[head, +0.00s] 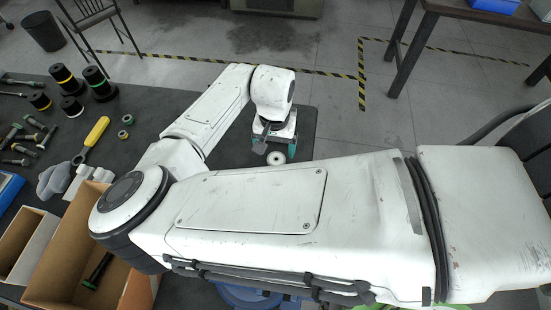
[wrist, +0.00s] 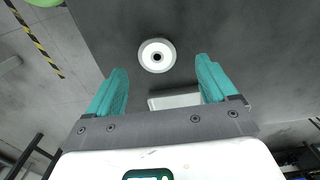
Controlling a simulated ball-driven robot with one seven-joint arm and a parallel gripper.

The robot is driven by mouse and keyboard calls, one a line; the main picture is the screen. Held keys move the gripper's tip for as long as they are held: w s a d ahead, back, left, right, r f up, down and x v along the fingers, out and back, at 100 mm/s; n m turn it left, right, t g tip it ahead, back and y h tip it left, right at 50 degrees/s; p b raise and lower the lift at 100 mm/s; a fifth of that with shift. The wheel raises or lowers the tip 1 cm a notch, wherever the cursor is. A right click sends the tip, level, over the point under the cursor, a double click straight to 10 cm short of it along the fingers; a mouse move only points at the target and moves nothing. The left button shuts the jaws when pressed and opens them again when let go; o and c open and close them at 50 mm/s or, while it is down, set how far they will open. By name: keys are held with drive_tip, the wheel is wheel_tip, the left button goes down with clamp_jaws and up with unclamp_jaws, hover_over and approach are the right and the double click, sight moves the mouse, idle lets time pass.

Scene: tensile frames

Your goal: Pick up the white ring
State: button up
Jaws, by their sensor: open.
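The white ring (wrist: 157,55) lies flat on the dark table top, seen from above in the wrist view, with a small dark hole at its middle. It also shows in the head view (head: 276,158), just below the gripper. My gripper (wrist: 161,84) has two teal fingers, spread apart with nothing between them. The ring lies ahead of the fingertips, roughly centred between them in the picture. In the head view my gripper (head: 274,147) hangs over the right part of the table, close to the ring.
A pale rectangular block (wrist: 175,101) lies between the fingers' lines, near the gripper body.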

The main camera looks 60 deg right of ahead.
sight(277, 156)
drive_tip(key=shift+s+d+f+p, duration=0.1)
drive_tip(key=shift+f+p, duration=0.1)
drive_tip(key=shift+f, duration=1)
drive_tip(key=shift+s+f+p, duration=0.1)
drive_tip(key=shift+f+p, duration=0.05)
drive_tip(key=shift+f, duration=1)
drive_tip(key=shift+c, duration=0.4)
drive_tip(key=c, duration=1.2)
drive_tip(key=shift+o, duration=0.2)
drive_tip(key=shift+r, duration=0.1)
